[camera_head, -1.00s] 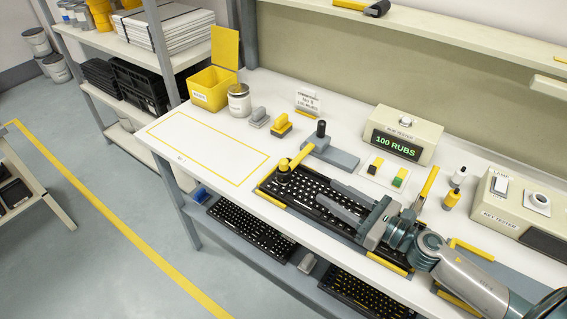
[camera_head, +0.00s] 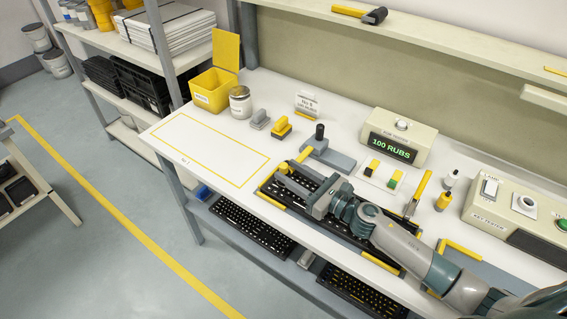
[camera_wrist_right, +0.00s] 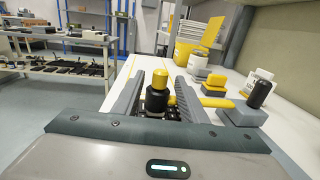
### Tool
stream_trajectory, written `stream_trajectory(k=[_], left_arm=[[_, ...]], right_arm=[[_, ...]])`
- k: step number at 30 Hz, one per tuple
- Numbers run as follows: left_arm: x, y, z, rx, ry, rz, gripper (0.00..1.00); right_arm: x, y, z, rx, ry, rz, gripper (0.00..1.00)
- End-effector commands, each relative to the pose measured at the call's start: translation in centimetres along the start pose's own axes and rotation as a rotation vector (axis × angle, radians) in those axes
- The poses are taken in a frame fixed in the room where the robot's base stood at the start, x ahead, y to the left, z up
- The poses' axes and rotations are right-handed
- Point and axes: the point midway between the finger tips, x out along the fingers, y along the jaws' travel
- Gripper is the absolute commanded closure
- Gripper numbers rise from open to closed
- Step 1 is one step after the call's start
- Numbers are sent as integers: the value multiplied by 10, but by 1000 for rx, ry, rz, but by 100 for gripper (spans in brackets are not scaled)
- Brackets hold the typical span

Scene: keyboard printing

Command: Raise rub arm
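The rub arm is a yellow bar (camera_head: 305,153) coming from the grey rub stand (camera_head: 327,156). At its free end is a yellow-topped knob (camera_head: 284,167), low over the black keyboard (camera_head: 268,190). In the right wrist view the yellow cap (camera_wrist_right: 160,78) sits on a black cylinder, with the yellow bar (camera_wrist_right: 217,102) running off to the right. My right gripper (camera_head: 290,176) is open. Its two grey fingers (camera_wrist_right: 158,97) stand on either side of the knob, with gaps visible. Part of the keyboard is hidden under my right arm. My left gripper is not in view.
The rub tester (camera_head: 400,138) behind reads "100 RUBS". A pad with yellow and green blocks (camera_head: 380,176), small bottles (camera_head: 444,200) and the key tester (camera_head: 515,208) stand to the right. The yellow-outlined table area (camera_head: 205,150) at left is clear.

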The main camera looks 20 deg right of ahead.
Motion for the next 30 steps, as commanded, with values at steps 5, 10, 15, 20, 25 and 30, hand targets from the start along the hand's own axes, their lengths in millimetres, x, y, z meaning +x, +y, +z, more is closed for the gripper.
stream_trajectory(k=[5,10,15,20,25,30], left_arm=[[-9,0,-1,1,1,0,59],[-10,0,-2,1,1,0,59],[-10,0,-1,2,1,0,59],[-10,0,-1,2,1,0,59],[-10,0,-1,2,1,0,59],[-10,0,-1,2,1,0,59]], right_arm=[[22,0,2,1,-1,-1,61],[30,0,1,0,0,0,61],[32,0,0,0,0,0,61],[31,0,0,0,0,0,66],[31,0,0,0,0,0,100],[31,-1,0,1,0,0,100]])
